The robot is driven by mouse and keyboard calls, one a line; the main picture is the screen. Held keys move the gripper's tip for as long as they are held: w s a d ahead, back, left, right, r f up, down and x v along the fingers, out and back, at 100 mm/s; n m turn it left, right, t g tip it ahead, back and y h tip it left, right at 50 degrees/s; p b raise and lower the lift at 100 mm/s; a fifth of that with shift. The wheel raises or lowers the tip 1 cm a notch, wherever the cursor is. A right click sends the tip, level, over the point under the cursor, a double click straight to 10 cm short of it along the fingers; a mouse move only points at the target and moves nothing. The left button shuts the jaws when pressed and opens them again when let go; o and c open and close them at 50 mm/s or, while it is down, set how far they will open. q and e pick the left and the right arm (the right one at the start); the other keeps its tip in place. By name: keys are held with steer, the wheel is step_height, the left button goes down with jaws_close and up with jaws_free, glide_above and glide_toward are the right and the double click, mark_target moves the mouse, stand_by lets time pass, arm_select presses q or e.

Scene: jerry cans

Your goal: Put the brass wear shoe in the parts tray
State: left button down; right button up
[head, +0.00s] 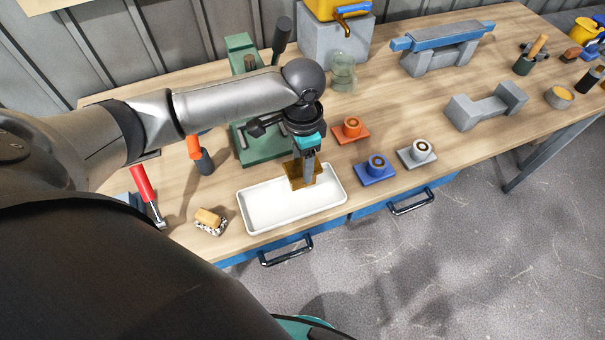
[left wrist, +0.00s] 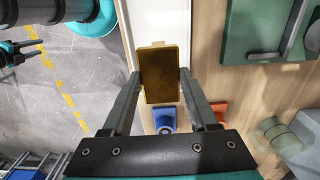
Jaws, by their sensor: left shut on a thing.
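The brass wear shoe (head: 295,172) is a flat brown-gold block; in the left wrist view (left wrist: 160,75) it sits between my two fingertips. My left gripper (head: 309,172) is shut on it and holds it over the right part of the parts tray. The parts tray (head: 262,212) is a white, shallow rectangular tray near the front edge of the bench, and its visible floor is bare. Whether the shoe touches the tray floor I cannot tell. The tray also shows in the left wrist view (left wrist: 146,18). My right gripper is not clearly seen in the head view; a dark gripper (left wrist: 12,52) shows at the left of the left wrist view.
Orange (head: 351,131), blue (head: 375,170) and grey (head: 417,153) blocks with round tops stand right of the tray. A green machine base (head: 250,150) is behind it. A brush (head: 209,220) and a red-handled tool (head: 146,190) lie to its left.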

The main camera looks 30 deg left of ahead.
arm_select(q)
steer(key=shift+f+b, duration=0.3)
steer(key=shift+f, duration=2.05)
steer(key=shift+f, duration=0.1)
steer(key=shift+c, duration=0.9)
jaws_free()
step_height(320, 180, up, 12)
steer(key=shift+r+p, duration=0.15)
steer(key=shift+p, duration=0.7)
